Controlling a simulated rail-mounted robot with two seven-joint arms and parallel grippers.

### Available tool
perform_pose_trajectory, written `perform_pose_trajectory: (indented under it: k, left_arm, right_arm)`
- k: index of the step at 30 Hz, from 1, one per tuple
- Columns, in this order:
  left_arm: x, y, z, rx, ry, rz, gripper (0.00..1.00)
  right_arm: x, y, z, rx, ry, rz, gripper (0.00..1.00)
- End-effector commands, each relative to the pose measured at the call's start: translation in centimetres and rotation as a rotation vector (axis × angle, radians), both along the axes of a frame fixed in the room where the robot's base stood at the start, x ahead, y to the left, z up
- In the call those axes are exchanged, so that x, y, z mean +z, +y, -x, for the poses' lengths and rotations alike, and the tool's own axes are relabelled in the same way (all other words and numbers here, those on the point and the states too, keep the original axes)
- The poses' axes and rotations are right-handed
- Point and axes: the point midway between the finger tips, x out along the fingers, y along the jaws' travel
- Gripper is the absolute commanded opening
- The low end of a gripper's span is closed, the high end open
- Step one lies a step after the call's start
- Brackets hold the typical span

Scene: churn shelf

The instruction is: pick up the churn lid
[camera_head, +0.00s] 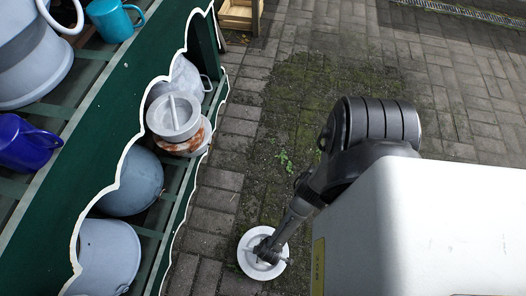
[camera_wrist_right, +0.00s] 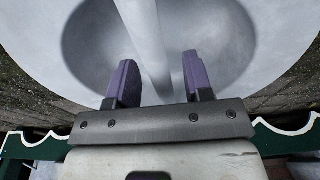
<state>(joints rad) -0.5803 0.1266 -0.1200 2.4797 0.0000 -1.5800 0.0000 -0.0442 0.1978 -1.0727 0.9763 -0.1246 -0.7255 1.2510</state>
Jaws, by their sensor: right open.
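The churn lid (camera_head: 246,262), a pale grey-white round dish, shows at the bottom middle of the head view, over the brick paving. My right gripper (camera_head: 268,250) reaches down onto its middle and partly covers it. In the right wrist view the lid (camera_wrist_right: 225,35) fills the top, a dished disc with a straight bar handle (camera_wrist_right: 145,35) across it. My right gripper (camera_wrist_right: 158,82) is open there, one purple finger on each side of the bar, with gaps visible. Whether the fingertips touch the dish is unclear. My left gripper is out of view.
A green shelf (camera_head: 125,72) with a white scalloped edge stands at left. It carries a similar lidded churn (camera_head: 174,118), several grey vessels, a blue jug (camera_head: 22,143) and a teal mug (camera_head: 113,20). A wooden crate (camera_head: 238,14) stands at the back. Paving behind my arm is clear.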

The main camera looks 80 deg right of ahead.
Motion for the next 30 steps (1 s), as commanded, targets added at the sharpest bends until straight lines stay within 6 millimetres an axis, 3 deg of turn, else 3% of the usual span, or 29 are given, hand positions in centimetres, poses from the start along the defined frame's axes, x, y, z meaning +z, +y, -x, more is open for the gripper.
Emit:
perform_pose_trajectory:
  k: [7,22,30]
  left_arm:
    - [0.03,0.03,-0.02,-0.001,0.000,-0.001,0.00]
    - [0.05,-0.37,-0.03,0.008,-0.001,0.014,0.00]
    - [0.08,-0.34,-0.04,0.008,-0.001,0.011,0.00]
  right_arm:
    - [0.01,-0.01,-0.02,0.000,0.000,0.000,0.47]
    - [0.00,0.00,-0.02,0.000,0.000,0.000,0.00]
    - [0.07,0.06,-0.08,0.000,-0.001,-0.002,0.00]
